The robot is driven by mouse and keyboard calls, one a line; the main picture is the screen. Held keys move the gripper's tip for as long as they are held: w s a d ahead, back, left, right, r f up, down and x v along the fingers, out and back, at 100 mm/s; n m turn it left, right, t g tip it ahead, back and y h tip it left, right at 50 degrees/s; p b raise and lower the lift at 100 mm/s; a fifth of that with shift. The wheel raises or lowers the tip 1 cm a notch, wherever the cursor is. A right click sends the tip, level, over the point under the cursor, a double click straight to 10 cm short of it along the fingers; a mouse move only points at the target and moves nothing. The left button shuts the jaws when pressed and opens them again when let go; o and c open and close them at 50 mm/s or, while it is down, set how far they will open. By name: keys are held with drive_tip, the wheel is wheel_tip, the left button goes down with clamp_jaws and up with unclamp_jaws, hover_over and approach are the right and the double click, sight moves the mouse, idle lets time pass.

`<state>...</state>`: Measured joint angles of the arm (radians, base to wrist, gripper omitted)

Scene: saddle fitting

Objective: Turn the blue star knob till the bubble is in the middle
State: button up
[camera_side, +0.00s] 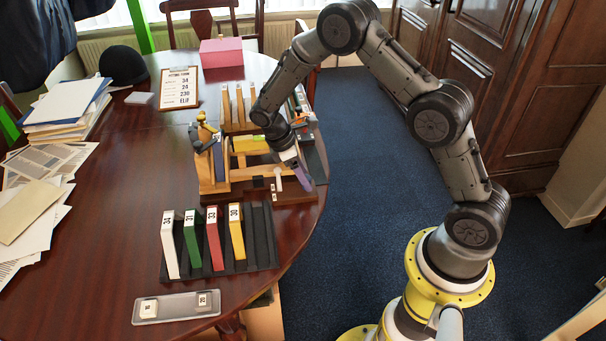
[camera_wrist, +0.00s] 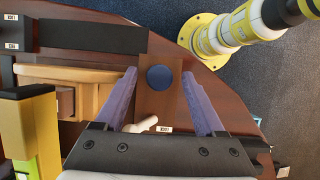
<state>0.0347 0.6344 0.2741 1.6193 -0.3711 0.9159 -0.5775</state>
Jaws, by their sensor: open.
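A round blue knob (camera_wrist: 160,78) sits on a brown wooden board in the wrist view; its star shape cannot be made out. My gripper (camera_wrist: 159,75) is open, with one purple finger on each side of the knob and a visible gap to both. How far the tips are above the knob is unclear. In the side view my gripper (camera_side: 295,168) points down at the fixture's right end, and the knob is hidden there. A yellow-green bar (camera_side: 250,145) lies across the wooden fixture, also at the left of the wrist view (camera_wrist: 47,150). I cannot see a bubble.
A white peg (camera_side: 277,179) stands close to my gripper. A black rack (camera_side: 262,255) with several coloured slabs is nearer the camera, with a grey tray (camera_side: 176,308) before it. A figure-like piece (camera_side: 205,132) is at the fixture's left. The table's middle left is clear.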

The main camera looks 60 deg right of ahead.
drive_tip(key=shift+f, duration=0.1)
clamp_jaws()
drive_tip(key=m, duration=0.2)
drive_tip(key=m+g+y, duration=0.1)
drive_tip(key=m, duration=0.2)
drive_tip(key=shift+w+d+y, duration=0.1)
drive_tip(key=shift+y, duration=0.2)
unclamp_jaws()
drive_tip(key=v, duration=1.4)
